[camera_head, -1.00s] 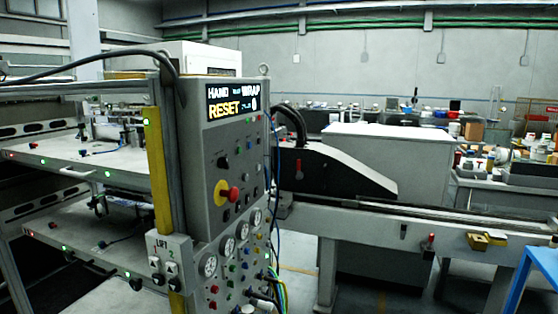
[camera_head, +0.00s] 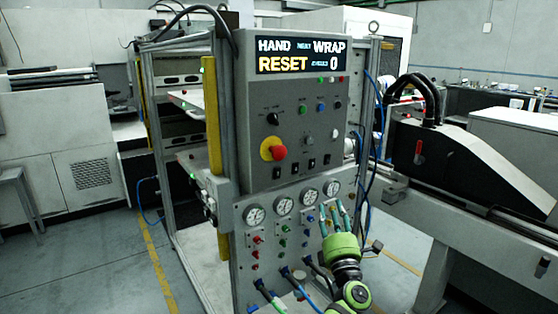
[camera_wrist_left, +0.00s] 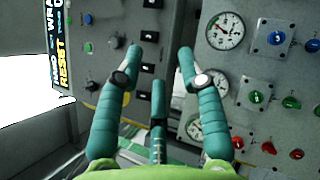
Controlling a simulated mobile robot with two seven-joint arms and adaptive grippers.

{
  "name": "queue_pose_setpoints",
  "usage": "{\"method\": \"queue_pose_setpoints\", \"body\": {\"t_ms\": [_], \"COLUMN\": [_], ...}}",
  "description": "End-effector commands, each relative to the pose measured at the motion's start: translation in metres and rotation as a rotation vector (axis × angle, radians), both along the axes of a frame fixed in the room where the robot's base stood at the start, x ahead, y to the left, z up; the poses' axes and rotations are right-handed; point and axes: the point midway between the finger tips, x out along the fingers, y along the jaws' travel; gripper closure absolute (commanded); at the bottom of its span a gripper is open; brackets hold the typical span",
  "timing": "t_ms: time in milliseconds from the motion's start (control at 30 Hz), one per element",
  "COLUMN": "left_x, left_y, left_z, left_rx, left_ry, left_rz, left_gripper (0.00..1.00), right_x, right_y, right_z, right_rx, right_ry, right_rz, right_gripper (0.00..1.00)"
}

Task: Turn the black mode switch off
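The black mode switch (camera_head: 272,118) appears to be the dark rotary knob on the grey panel, under the left part of the display and above the red button. In the left wrist view it appears as a dark knob (camera_wrist_left: 93,86) left of the fingers; its exact setting is too small to tell. My left gripper (camera_head: 334,210) is in front of the lower gauge panel, below and right of the switch and apart from it. Its teal fingers (camera_wrist_left: 160,55) are spread, with nothing between them. My right gripper is not in view.
The lit display (camera_head: 302,55) reads HAND, WRAP, RESET. A red emergency button on a yellow base (camera_head: 273,149) sits just below the switch. Black rockers (camera_head: 312,163), gauges (camera_head: 284,205) and hoses (camera_head: 268,291) lie lower. Free space lies before the upper panel.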

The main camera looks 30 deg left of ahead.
Motion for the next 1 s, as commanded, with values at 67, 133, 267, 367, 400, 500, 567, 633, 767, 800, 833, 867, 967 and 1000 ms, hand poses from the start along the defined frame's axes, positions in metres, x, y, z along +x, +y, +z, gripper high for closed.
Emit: {"method": "queue_pose_setpoints", "body": {"t_ms": [67,133,267,367,400,500,567,633,767,800,833,867,967,1000], "left_x": [-0.014,-0.032,-0.06,-0.072,-0.074,-0.077,-0.075,-0.072,-0.064,-0.061,-0.06,-0.058,-0.054,-0.053], "left_y": [0.029,0.048,0.065,0.067,0.067,0.071,0.076,0.086,0.105,0.111,0.115,0.118,0.127,0.129], "left_z": [0.094,0.144,0.198,0.217,0.222,0.228,0.23,0.231,0.231,0.231,0.231,0.231,0.23,0.229], "left_rx": [-0.302,-0.544,-0.901,-1.076,-1.122,-1.18,-1.189,-1.186,-1.182,-1.182,-1.182,-1.182,-1.182,-1.182], "left_ry": [-0.323,-0.547,-0.837,-0.957,-0.986,-1.022,-1.027,-1.027,-1.026,-1.025,-1.025,-1.025,-1.024,-1.023], "left_rz": [0.063,0.091,0.105,0.102,0.1,0.1,0.101,0.102,0.102,0.102,0.102,0.102,0.101,0.101], "left_gripper": [0.61,0.61,0.61,0.61,0.61,0.61,0.61,0.61,0.61,0.61,0.61,0.61,0.61,0.61], "right_x": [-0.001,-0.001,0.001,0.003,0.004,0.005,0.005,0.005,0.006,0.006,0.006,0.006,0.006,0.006], "right_y": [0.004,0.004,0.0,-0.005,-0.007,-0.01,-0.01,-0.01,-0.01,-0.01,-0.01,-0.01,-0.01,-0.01], "right_z": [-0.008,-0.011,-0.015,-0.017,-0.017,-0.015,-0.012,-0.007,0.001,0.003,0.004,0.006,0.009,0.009], "right_rx": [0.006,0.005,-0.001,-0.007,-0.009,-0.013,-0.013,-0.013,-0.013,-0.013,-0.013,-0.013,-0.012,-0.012], "right_ry": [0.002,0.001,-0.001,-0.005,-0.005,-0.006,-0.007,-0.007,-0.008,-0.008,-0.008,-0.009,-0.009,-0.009], "right_rz": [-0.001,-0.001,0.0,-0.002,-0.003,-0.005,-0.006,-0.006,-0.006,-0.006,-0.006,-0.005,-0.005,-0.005], "right_gripper": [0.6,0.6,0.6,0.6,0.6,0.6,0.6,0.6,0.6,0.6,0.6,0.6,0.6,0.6]}}
